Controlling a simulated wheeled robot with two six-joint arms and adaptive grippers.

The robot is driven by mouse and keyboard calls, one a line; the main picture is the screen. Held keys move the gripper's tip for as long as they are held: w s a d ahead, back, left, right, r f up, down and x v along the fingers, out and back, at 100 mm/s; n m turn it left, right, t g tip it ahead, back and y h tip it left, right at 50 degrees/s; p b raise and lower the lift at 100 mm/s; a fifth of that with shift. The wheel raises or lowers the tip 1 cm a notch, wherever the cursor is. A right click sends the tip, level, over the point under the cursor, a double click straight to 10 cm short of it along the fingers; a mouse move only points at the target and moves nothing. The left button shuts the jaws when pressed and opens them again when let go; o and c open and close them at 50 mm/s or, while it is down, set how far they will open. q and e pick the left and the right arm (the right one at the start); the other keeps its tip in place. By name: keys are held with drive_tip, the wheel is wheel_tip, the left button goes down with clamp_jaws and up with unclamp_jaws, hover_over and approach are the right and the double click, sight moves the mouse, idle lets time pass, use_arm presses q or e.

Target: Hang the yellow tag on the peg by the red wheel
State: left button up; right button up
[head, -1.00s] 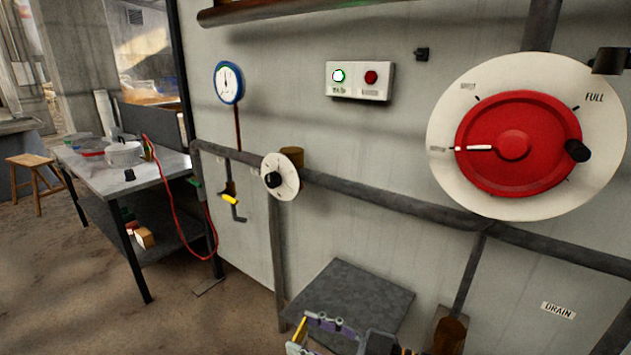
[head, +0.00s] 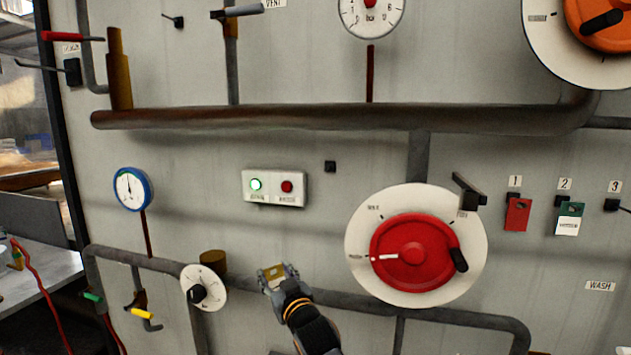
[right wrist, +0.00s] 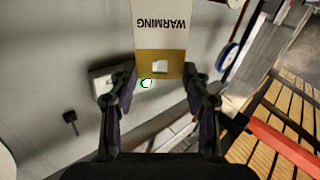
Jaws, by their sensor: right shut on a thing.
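The yellow tag (head: 273,271) is in my right gripper (head: 272,280), in front of the wall. In the right wrist view the tag (right wrist: 152,65) has a yellow band with a square hole and a white part reading "WARMING" upside down. The right gripper's fingers (right wrist: 160,88) are shut on its yellow end. The red wheel (head: 415,253) sits on a round white plate, right of the gripper. A small bare black peg (head: 330,166) is on the wall up and left of the wheel; it also appears in the right wrist view (right wrist: 70,118). My left gripper is not in view.
A lamp panel (head: 275,187) with green lit is left of the peg. A thick pipe (head: 300,118) runs above, a thinner one (head: 370,302) below. A black bracket (head: 468,192) juts by the wheel. Red (head: 517,214) and green (head: 570,210) tags hang at 1 and 2.

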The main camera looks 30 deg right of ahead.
use_arm(q)
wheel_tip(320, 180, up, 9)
drive_tip(key=p, duration=0.7)
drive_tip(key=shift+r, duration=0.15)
use_arm(e)
drive_tip(key=d+r+m+g+h, duration=0.3)
drive_tip(key=d+r+h, duration=0.2)
drive_tip(key=r, duration=0.7)
drive_tip(key=s+d+r+m+g+h, duration=0.1)
drive_tip(key=d+r+m+g+h, duration=0.2)
drive_tip(key=r, duration=0.8)
drive_tip(key=d+m+h, duration=0.1)
drive_tip(key=d+h, duration=0.1)
drive_tip(key=h, duration=0.1)
drive_tip(key=shift+s+d+r+m+h, duration=0.25)
drive_tip(key=shift+s+r+m+h, duration=0.05)
drive_tip(key=shift+r+h, duration=0.1)
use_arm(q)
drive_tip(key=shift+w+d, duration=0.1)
use_arm(e)
drive_tip(key=shift+w, duration=0.1)
